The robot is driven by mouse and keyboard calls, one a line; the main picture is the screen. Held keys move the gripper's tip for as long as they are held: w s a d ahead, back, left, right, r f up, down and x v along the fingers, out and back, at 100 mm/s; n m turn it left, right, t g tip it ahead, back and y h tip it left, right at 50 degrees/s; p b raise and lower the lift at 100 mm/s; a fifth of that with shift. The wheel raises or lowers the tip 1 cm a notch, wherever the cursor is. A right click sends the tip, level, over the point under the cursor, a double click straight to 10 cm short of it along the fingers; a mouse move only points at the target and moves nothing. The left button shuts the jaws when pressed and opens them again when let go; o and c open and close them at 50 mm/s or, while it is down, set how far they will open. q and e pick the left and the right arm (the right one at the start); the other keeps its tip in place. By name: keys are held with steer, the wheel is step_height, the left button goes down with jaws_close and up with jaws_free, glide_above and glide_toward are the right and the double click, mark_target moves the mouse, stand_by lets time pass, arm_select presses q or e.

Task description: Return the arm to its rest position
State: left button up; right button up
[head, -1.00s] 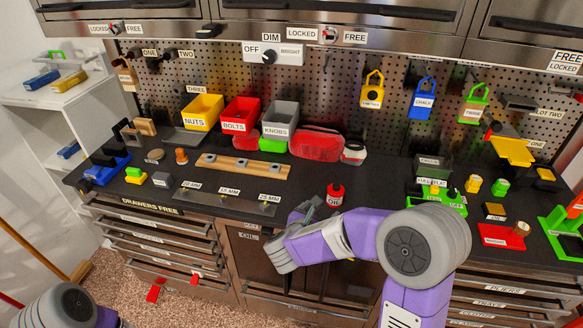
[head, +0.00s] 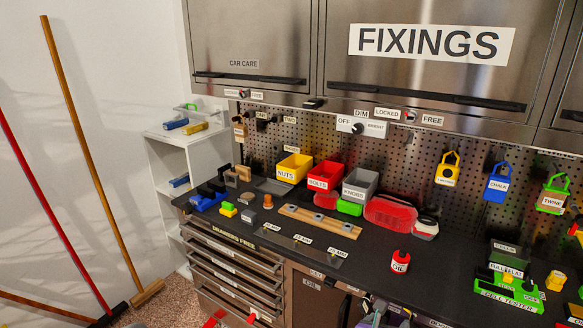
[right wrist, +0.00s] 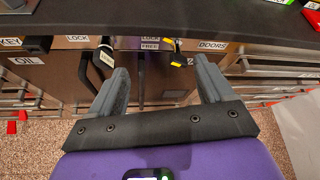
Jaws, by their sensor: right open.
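My right gripper (right wrist: 162,76) is open in the right wrist view, its two grey fingers apart with nothing held between them. It points at the cabinet front below the worktop, where a dark upright handle (right wrist: 141,80) shows between the fingers. In the head view only a bit of the right gripper (head: 386,314) shows at the bottom edge, in front of the bench; the rest of that arm is cut off. My left gripper is in neither view now.
The dark worktop (head: 345,262) above carries a red oil bottle (head: 400,262), bins and a green cell tester (head: 508,288). Drawers (head: 232,262) are at the left of the bench. Brooms (head: 92,150) lean on the left wall. The worktop edge (right wrist: 180,30) crosses above the gripper.

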steer(key=s+a+f+n+g+y, duration=0.1)
steer(key=s+a+f+n+y, duration=0.25)
steer(key=f+n, duration=0.7)
steer(key=s+a+f+n+g+y, duration=0.25)
steer(key=a+f+n+y, duration=0.2)
steer(key=f+n, duration=0.55)
steer(key=s+a+f+n+g+y, duration=0.2)
steer(key=s+a+f+n+g, duration=0.1)
steer(key=s+n, duration=0.5)
steer(key=s+a+f+n+g+y, duration=0.2)
steer(key=s+f+n, duration=0.3)
steer(key=s+n, duration=0.4)
steer(key=shift+s+a+g, duration=0.45)
steer(key=shift+s+a, duration=0.1)
steer(key=shift+a, duration=0.2)
